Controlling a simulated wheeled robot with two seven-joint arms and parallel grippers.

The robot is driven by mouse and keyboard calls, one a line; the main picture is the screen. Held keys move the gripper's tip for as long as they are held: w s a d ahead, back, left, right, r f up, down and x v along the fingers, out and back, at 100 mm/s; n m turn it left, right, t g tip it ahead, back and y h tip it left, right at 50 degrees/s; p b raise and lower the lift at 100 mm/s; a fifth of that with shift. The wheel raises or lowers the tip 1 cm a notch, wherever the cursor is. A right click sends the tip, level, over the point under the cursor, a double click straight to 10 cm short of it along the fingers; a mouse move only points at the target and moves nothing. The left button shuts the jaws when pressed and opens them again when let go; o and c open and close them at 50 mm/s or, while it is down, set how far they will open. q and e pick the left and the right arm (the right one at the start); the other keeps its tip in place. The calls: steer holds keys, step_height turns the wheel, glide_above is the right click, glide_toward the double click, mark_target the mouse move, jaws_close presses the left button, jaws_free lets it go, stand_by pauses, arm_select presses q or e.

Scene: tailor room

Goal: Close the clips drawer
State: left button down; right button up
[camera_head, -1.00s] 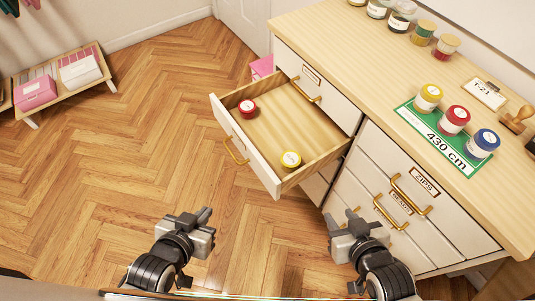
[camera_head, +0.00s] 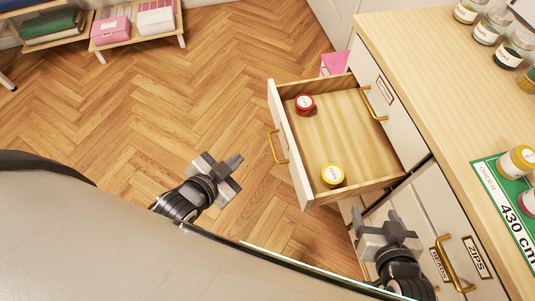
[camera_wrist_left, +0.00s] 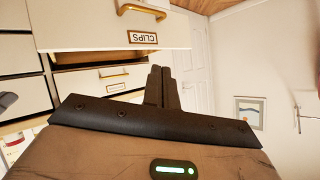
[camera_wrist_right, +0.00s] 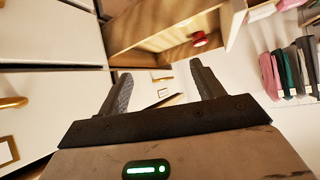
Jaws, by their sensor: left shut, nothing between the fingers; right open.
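The drawer (camera_head: 290,140) is pulled well out of the white cabinet in the head view. My left gripper (camera_head: 235,165) is shut and empty, left of and apart from the drawer front. My right gripper (camera_head: 392,218) is open and empty, near the drawer's front-right corner in the picture; whether it touches anything cannot be told.
The cabinet's closed ZIPS drawer (camera_head: 478,258) is at right, with a brass handle. Several jars and a green card (camera_head: 505,205) are on the wooden top (camera_head: 430,60). Open floor (camera_head: 150,105) lies left of the drawer. A low shelf (camera_head: 135,35) stands far left.

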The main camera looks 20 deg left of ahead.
arm_select(q)
steer(key=w+a+f+m+t+h+b, duration=0.1)
steer(key=w+a+f+m+t+b, duration=0.35)
steer(key=m, duration=0.55)
steer(key=m+g+h+b, duration=0.7)
steer(key=m+h+b, duration=0.5)
steer(key=m, duration=1.9)
glide_toward(293, 156)
steer(key=p+x, duration=0.1)
steer(key=x, duration=0.4)
steer(key=shift+w+d, duration=0.1)
steer(key=shift+d, duration=0.15)
steer(key=shift+w+d+f+n+t, duration=0.1)
steer(key=shift+w+d+n+t, duration=0.2)
steer(key=shift+d, duration=0.25)
arm_select(e)
step_height(293, 156, down, 8)
steer(key=a+t+y, duration=0.1)
steer(key=shift+a, duration=0.4)
arm_select(q)
steer(key=shift+w+d, duration=0.1)
